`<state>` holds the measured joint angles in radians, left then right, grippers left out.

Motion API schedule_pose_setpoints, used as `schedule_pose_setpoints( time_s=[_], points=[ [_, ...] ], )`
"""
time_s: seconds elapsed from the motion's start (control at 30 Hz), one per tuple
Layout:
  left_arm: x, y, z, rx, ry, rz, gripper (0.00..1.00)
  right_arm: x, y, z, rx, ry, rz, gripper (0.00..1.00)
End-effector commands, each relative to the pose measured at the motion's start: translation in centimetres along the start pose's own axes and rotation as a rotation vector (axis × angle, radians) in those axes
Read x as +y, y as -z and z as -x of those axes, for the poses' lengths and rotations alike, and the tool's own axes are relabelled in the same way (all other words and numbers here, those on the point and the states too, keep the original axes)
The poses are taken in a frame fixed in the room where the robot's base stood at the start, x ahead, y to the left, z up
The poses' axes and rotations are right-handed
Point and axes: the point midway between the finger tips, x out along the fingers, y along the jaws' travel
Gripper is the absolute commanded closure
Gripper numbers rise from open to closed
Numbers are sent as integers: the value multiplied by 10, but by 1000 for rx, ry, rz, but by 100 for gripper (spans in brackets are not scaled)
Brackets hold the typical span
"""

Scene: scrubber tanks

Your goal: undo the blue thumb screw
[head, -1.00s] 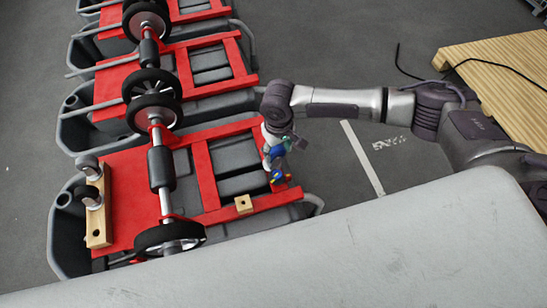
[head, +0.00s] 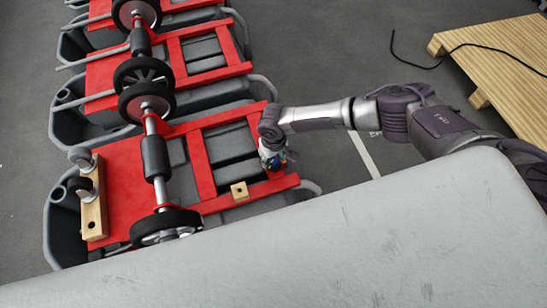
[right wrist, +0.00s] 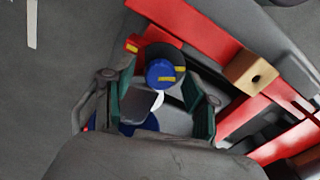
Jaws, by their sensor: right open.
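The blue thumb screw (right wrist: 161,73) shows in the right wrist view as a round blue cap with yellow marks, near the corner of a red frame. My right gripper (right wrist: 160,88) is open, with its teal fingers on either side of the screw. I cannot tell whether a finger touches it. In the head view my right gripper (head: 271,157) points down at the right end of the nearest tank's red frame (head: 205,170). It largely hides the screw there. My left gripper is not in view.
A small wooden block with a hole (head: 239,191) sits on the red frame close to my gripper. A wooden bar with casters (head: 95,205) is at the left. More tanks stand behind. A wooden pallet (head: 500,65) lies at the right on grey floor.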

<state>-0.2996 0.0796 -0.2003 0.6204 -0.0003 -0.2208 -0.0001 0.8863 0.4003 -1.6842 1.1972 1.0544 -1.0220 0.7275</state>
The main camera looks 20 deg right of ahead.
Motion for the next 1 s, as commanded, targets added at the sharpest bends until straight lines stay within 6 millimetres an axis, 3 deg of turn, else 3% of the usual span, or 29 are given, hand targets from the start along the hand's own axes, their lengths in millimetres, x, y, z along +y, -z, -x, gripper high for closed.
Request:
schedule_pose_setpoints(
  time_s=[0.2, 0.53, 1.0],
  points=[
    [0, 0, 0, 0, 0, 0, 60, 0, 0, 0, 0, 0, 1, 46],
    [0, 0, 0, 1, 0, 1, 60, 0, 0, 0, 0, 0, 0, 100],
    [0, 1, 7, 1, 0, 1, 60, -1, -1, 1, -3, 2, 112, 100]
  ],
)
